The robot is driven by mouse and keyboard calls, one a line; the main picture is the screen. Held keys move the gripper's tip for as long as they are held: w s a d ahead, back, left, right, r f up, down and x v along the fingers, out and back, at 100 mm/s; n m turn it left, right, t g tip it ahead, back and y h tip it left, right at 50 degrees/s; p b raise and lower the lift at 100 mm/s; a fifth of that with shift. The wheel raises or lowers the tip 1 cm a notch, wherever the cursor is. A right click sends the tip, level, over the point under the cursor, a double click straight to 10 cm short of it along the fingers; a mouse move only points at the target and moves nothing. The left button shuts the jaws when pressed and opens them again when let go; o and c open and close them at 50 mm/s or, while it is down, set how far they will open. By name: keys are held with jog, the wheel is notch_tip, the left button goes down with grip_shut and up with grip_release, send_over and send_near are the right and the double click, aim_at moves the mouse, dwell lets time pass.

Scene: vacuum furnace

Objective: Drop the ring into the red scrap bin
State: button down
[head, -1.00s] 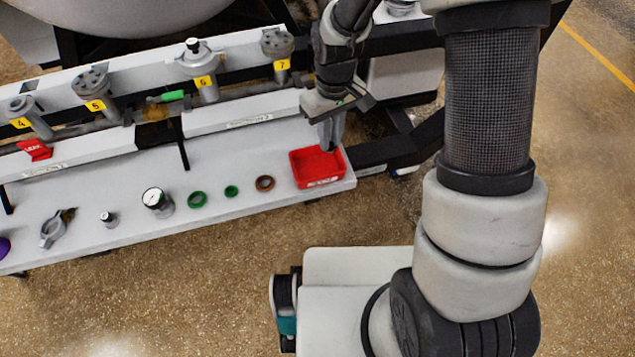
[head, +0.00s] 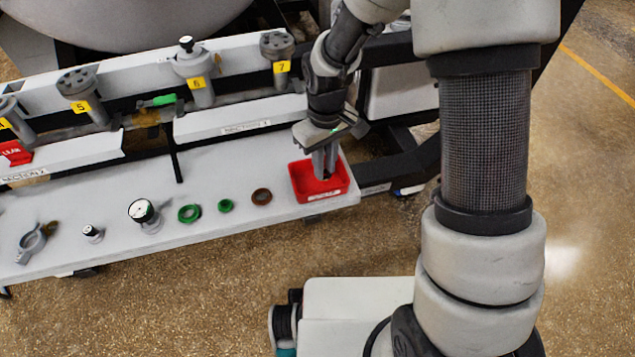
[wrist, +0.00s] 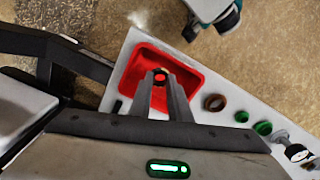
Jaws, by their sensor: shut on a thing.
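The red scrap bin (head: 304,188) stands at the right end of the white bench shelf, and it also shows in the wrist view (wrist: 137,65). My gripper (head: 325,177) points down, with its fingertips over or just inside the bin's opening. In the wrist view my gripper (wrist: 160,78) is shut on a small dark ring (wrist: 160,71) at its fingertips. Red shows around and through the ring. The fingers hide part of the ring and part of the bin floor.
Left of the bin on the shelf lie a brown ring (head: 261,197), a small green ring (head: 225,206) and a larger green ring (head: 189,213). Farther left are a gauge (head: 143,212), a small fitting (head: 92,233) and a clamp (head: 32,242). Numbered ports line the rail behind.

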jog(key=c, duration=1.6)
grip_release()
jog(key=shift+o, duration=0.2)
jog(key=shift+r, duration=0.1)
notch_tip(320, 180, up, 17)
jog(key=p, duration=0.4)
jog(key=shift+r+p, duration=0.15)
jog(key=shift+p, duration=0.25)
